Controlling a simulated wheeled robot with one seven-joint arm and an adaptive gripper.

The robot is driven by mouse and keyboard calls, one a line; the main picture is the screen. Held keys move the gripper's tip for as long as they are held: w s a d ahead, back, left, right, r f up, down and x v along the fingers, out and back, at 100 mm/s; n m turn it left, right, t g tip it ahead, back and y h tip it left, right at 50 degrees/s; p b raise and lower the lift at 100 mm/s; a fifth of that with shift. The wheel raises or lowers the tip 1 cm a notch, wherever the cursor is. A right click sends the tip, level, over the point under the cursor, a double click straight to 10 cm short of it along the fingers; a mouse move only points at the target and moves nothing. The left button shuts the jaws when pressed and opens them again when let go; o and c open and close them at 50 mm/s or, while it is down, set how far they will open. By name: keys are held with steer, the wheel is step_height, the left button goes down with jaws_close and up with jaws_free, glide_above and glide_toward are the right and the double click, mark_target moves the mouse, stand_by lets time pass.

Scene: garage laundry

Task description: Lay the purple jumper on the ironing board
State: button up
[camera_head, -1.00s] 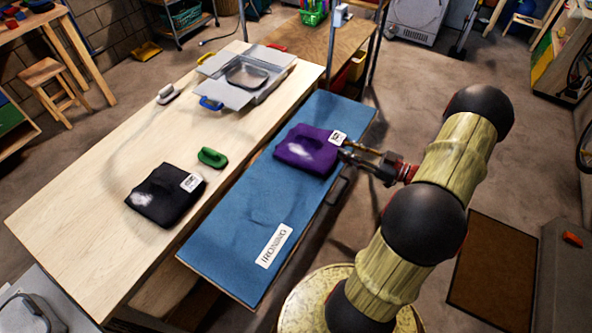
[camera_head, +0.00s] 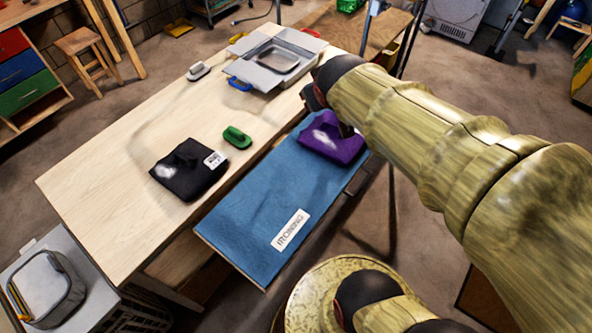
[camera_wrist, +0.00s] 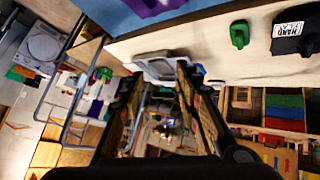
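The purple jumper (camera_head: 332,137) lies folded on the far end of the blue ironing board (camera_head: 255,205). My arm covers part of its right side. The jumper also shows at the top edge of the wrist view (camera_wrist: 150,6), on the blue board. My gripper (camera_wrist: 155,75) is open in the wrist view, with nothing between its two spread fingers. In the head view it is mostly hidden by my arm, above the jumper's far side and apart from it.
A grey open case (camera_head: 272,60) stands at the table's far end. A grey bin (camera_head: 48,285) is at lower left.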

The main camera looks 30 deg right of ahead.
steer(key=s+a+f+g+y, duration=0.2)
steer(key=s+a+y, duration=0.1)
steer(key=s+a, duration=1.2)
steer(key=shift+f+n+g+y, duration=0.2)
steer(key=shift+n+g+y, duration=0.1)
steer(key=shift+g+y, duration=0.1)
